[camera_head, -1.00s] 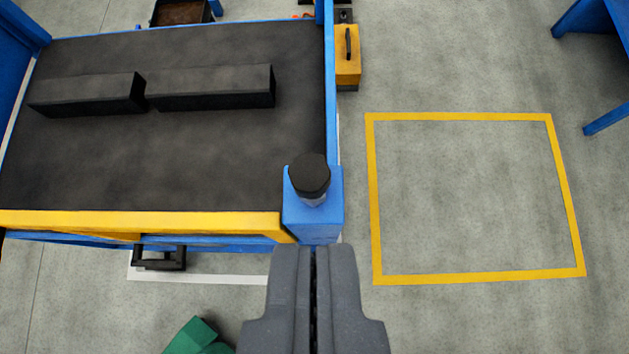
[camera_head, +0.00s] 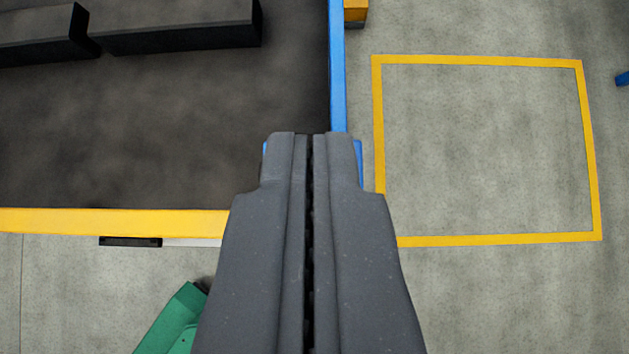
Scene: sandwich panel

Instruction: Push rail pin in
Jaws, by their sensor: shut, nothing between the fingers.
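My gripper (camera_head: 312,140) is shut and empty, its two grey fingers pressed together and pointing up the picture. It covers the blue corner block of the bench, so only thin blue slivers of the block (camera_head: 358,158) show beside the fingers. The black-capped pin on that corner is hidden behind my gripper. I cannot tell whether the fingers touch the pin.
The dark bench top (camera_head: 180,130) has a yellow front rail (camera_head: 110,221) and a blue side rail (camera_head: 338,70). Two dark blocks (camera_head: 175,25) lie on it. A yellow floor square (camera_head: 480,62) encloses bare floor. A green object (camera_head: 172,325) is at lower left.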

